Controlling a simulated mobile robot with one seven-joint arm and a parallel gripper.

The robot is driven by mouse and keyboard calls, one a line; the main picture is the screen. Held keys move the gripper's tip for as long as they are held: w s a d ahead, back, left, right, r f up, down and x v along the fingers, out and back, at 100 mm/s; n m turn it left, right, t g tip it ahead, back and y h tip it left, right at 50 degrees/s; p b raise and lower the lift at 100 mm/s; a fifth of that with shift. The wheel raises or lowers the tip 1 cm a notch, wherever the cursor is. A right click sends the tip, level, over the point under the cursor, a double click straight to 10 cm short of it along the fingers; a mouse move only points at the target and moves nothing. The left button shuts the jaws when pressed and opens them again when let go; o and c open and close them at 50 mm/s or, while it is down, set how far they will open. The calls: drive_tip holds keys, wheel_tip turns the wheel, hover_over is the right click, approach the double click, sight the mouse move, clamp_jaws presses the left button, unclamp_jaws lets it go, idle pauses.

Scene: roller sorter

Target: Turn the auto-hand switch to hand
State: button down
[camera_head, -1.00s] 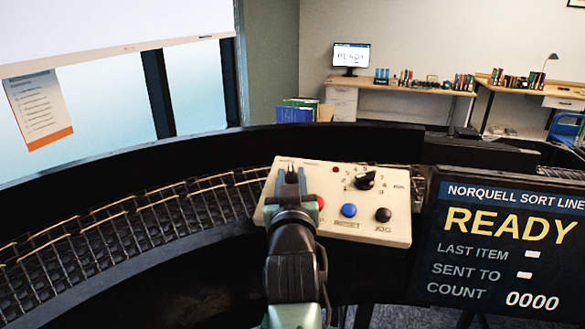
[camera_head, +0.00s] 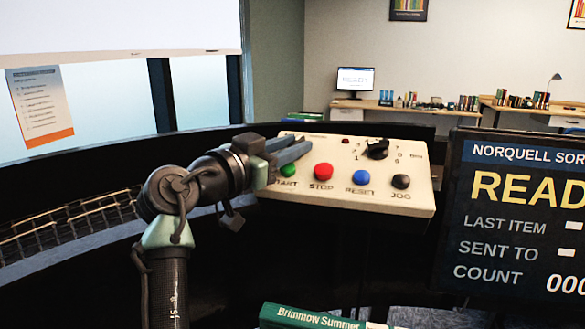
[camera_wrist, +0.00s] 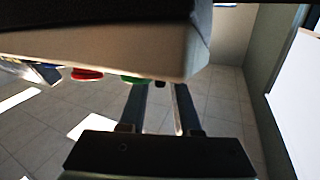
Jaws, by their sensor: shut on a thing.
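The beige control box (camera_head: 350,205) stands in the middle of the head view. It carries a green START button (camera_head: 288,170), a red STOP button (camera_head: 323,171), a blue RESET button (camera_head: 361,177), a black JOG button (camera_head: 401,181) and a black numbered knob (camera_head: 377,149). My gripper (camera_head: 292,147) reaches in from the left over the box's left part, behind START. Its fingers hide that area, and the auto-hand switch is covered there. In the wrist view, a small dark piece (camera_wrist: 160,84) shows between my fingers at the box edge. My gripper is shut on the switch, mostly hidden.
A dark status screen (camera_head: 520,215) reading READY stands close to the right of the box. A roller track (camera_head: 70,235) curves at the left. A green book (camera_head: 310,317) shows at the bottom edge. Desks (camera_head: 450,112) stand far behind.

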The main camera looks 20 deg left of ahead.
drive_tip(key=shift+a+f+m+g+h+b, duration=0.1)
drive_tip(key=shift+m+g+h+b, duration=0.4)
drive_tip(key=shift+m+h, duration=0.15)
drive_tip(key=c, duration=0.9)
unclamp_jaws()
drive_tip(key=b+v, duration=0.2)
drive_tip(key=v, duration=1)
drive_tip(key=shift+s+a, duration=0.3)
